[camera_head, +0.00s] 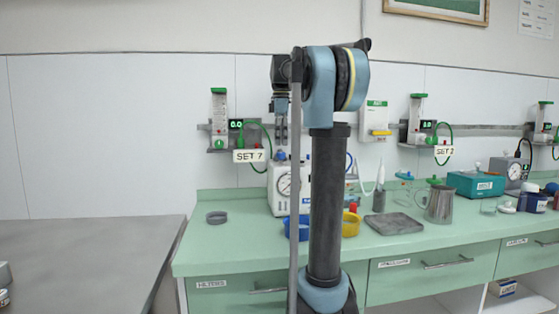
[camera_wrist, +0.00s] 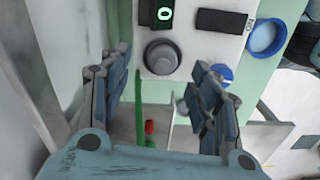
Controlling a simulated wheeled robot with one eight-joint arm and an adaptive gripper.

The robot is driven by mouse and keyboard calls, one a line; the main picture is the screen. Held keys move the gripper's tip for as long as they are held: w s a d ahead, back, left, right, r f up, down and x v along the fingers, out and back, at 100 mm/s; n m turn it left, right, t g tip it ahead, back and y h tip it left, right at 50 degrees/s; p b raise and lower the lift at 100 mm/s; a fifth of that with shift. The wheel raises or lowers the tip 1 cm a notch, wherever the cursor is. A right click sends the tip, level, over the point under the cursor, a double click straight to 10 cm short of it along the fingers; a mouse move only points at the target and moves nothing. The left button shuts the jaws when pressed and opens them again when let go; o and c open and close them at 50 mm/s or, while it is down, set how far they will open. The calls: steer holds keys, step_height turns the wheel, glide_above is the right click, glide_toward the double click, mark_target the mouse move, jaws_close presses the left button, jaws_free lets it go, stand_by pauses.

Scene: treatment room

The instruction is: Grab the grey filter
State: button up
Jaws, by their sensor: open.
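A low, round dark grey piece (camera_head: 216,217), which looks like the grey filter, lies on the left part of the green counter (camera_head: 230,245). My gripper (camera_head: 281,106) is above the counter, up and to the right of this piece and partly hidden behind my arm. In the wrist view my gripper (camera_wrist: 161,66) has its two blue-grey fingers apart. Between and beyond them is a white device with a display and a grey knob (camera_wrist: 161,57); I cannot tell that anything is held. The grey piece is not clearly seen in the wrist view.
A white gauge device (camera_head: 284,187) and blue and yellow trays stand partly behind my arm. A grey plate (camera_head: 393,224) and a metal jug (camera_head: 439,204) are to the right. Wall flowmeters (camera_head: 219,120) hang above. The counter around the grey piece is clear.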

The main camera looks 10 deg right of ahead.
mark_target(280, 151)
steer(key=shift+s+a+f, duration=0.15)
steer(key=shift+f, duration=2.4)
steer(key=c, duration=1)
